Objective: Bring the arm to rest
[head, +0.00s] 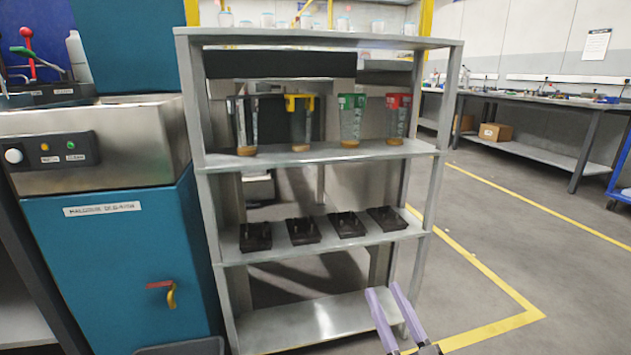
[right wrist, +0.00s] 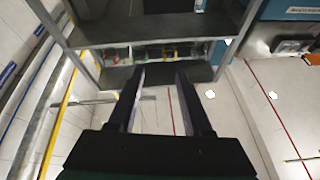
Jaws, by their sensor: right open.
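My right gripper (head: 386,316) is low at the front right of a grey shelf rack (head: 320,151) in the head view. Its two purple fingers point up and stand apart, with nothing between them. In the right wrist view my right gripper (right wrist: 158,85) is also open and empty, with the rack's grey frame (right wrist: 95,43) beyond its fingers. I cannot tell the exact gap between the fingers and the rack. My left gripper is in neither view.
Several clear containers stand on the middle shelf, with yellow (head: 300,103), green (head: 352,101) and red (head: 398,101) tops among them. Dark bases (head: 303,231) line the shelf below. A blue machine (head: 125,270) stands left. Floor with yellow lines (head: 500,270) is clear at right.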

